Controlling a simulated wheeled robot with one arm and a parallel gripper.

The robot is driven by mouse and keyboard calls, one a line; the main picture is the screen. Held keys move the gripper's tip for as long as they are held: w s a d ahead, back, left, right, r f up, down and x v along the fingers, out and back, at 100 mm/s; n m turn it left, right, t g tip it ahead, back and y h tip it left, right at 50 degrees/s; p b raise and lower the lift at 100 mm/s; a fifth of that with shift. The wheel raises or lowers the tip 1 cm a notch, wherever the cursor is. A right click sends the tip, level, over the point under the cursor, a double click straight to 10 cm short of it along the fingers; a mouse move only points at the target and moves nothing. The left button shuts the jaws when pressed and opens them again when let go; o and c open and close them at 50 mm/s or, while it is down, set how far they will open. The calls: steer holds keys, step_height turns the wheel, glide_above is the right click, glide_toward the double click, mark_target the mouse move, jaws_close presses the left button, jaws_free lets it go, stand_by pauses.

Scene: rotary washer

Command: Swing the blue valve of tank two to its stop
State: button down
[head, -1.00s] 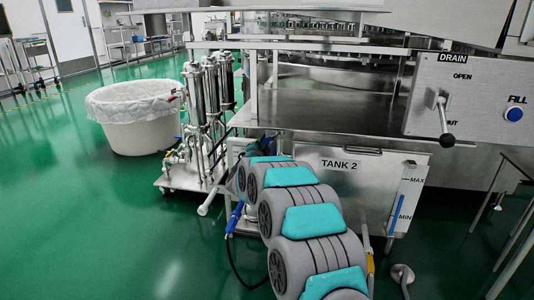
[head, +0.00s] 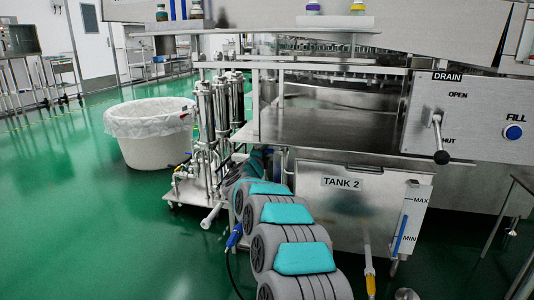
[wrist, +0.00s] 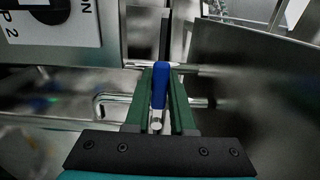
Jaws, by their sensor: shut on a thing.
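In the wrist view, the blue valve handle (wrist: 160,88) lies lengthwise between the two green fingers of my gripper (wrist: 161,84), which is shut on it. A bare metal end shows below the blue part. A horizontal metal pipe runs behind the fingers. In the head view, tank two (head: 350,213), a steel box labelled TANK 2, stands right of my arm. My arm reaches along its left side, and there my gripper and the valve are hidden. How far the valve is turned cannot be told.
A wheeled pump stand (head: 205,150) with upright steel cylinders and a white lined tub (head: 150,140) stand to the left. A blue-handled hose piece (head: 235,236) is beside my arm. A control panel (head: 475,120) is at right. Green floor (head: 80,230) is free at left.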

steer(key=shift+d, duration=0.1)
steer(key=c, duration=0.8)
jaws_free()
steer(key=shift+o, duration=0.2)
steer(key=v, duration=0.7)
steer(key=shift+s, duration=0.35)
steer(key=shift+a+r, duration=0.1)
steer(key=shift+a, duration=0.1)
